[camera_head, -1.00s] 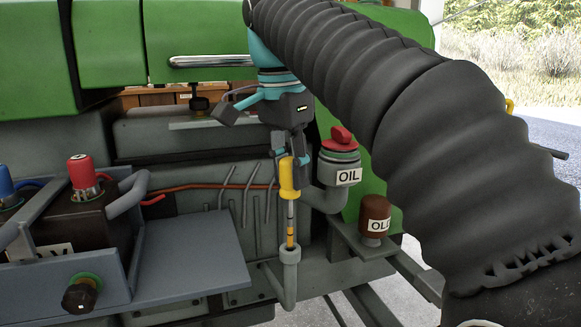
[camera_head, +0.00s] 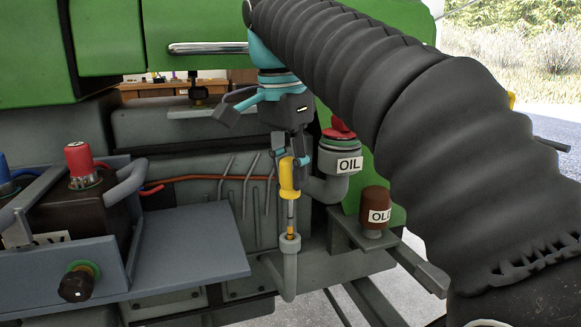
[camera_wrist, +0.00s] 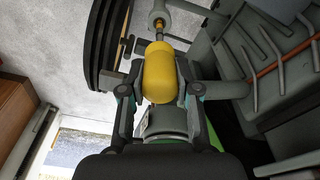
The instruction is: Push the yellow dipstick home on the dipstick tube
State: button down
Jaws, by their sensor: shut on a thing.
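The yellow dipstick (camera_head: 287,176) stands upright, its rod running down to the mouth of the grey dipstick tube (camera_head: 290,270). A short length of rod shows between the handle and the tube mouth, so the handle is apart from the tube. My gripper (camera_head: 290,158) is shut on the upper part of the yellow handle, above the tube. In the wrist view my gripper (camera_wrist: 159,92) has a finger on each side of the yellow dipstick handle (camera_wrist: 160,75). The tube mouth (camera_wrist: 158,19) shows beyond it, with the rod leading into it. The rod's lower end is hidden inside the tube.
The OIL filler with its red cap (camera_head: 341,130) stands close right of my gripper. A brown capped pot (camera_head: 374,205) is lower right. A blue-grey tray (camera_head: 195,248) and a battery with a red terminal (camera_head: 80,160) lie left. Thin grey pipes run behind the dipstick.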

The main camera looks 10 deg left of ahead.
aim_at(290, 211)
jog(key=shift+f+b, duration=2.65)
jog(key=shift+f, duration=1.2)
jog(key=c, duration=0.7)
grip_release()
jog(key=shift+c, duration=0.2)
notch_tip(290, 211, up, 11)
jog(key=p, duration=0.8)
jog(key=shift+r, duration=0.1)
jog(key=s+d+f+n+t, duration=0.1)
jog(key=s+d+f+n, duration=0.1)
jog(key=s+d+f, duration=0.3)
jog(key=s+d+f+n+t, duration=0.2)
jog(key=s+d+f+n, duration=0.1)
jog(key=d+f, duration=0.6)
jog(key=s+d+f+n+t+y, duration=0.1)
jog(key=s+d+f+n, duration=0.2)
jog(key=f, duration=0.9)
jog(key=s+d, duration=0.3)
jog(key=d, duration=0.1)
jog(key=shift+s+d+f+t, duration=0.3)
jog(key=shift+s+d+f, duration=0.05)
jog(key=shift+d+f, duration=0.05)
